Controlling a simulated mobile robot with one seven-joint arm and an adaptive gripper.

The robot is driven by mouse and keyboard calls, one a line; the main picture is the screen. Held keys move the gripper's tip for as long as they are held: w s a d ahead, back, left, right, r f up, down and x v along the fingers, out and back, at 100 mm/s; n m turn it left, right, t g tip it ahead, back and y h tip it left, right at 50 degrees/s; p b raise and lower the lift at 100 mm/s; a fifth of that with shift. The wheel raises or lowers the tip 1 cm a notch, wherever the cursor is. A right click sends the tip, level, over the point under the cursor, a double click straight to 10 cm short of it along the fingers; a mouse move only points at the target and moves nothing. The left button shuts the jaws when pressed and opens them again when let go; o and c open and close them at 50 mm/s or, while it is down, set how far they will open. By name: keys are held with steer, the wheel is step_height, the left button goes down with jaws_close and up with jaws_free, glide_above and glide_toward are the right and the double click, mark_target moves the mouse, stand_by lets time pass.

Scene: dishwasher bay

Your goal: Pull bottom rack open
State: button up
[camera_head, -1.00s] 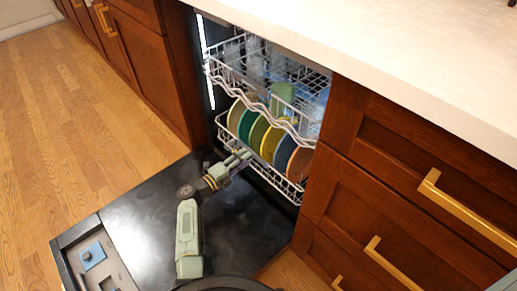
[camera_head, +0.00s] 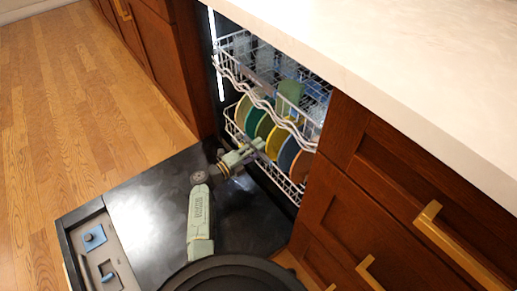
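The bottom rack (camera_head: 284,184) is a white wire rack low inside the dishwasher, with several coloured plates (camera_head: 262,126) standing upright in it. It sits inside the bay. My gripper (camera_head: 262,145) is at the rack's front edge, in front of the plates. It hides part of the rack's front wire. Whether its fingers touch or enclose the wire is too small to tell.
The dishwasher door (camera_head: 150,200) lies folded down under my arm. The upper rack (camera_head: 262,98) with glasses and a green cup (camera_head: 289,95) is above. Wooden cabinets with gold handles (camera_head: 455,240) flank the right side. Open wooden floor (camera_head: 60,120) lies left.

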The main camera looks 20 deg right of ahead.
jaws_close()
stand_by(0.4)
stand_by(0.4)
